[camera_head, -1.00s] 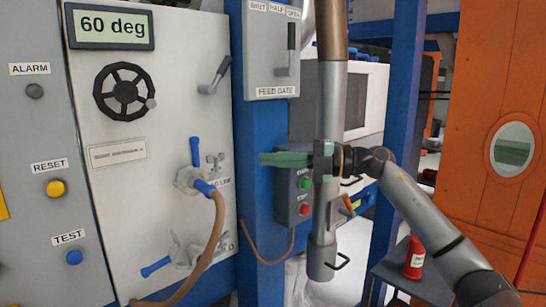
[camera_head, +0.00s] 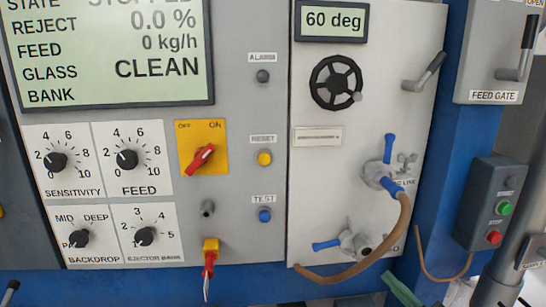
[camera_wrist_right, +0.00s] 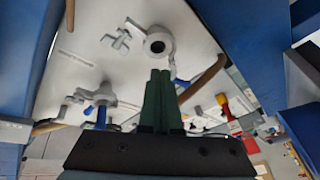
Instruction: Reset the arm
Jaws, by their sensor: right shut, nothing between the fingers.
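My right gripper (camera_head: 402,289) shows only as green fingers at the bottom edge of the head view, below the white panel with the hose. In the right wrist view its two green fingers (camera_wrist_right: 160,98) lie together, shut, with nothing between them. They point toward a round grey port (camera_wrist_right: 158,43) on the white panel, and I cannot tell how far away it is. My right arm itself is out of the head view. My left gripper is in neither view.
The white panel (camera_head: 325,205) carries a handwheel (camera_head: 336,83), blue-handled valves and a brown hose (camera_head: 392,245). To its left is a control panel with dials and a red switch (camera_head: 201,158). To its right are a blue post and a button box (camera_head: 488,205).

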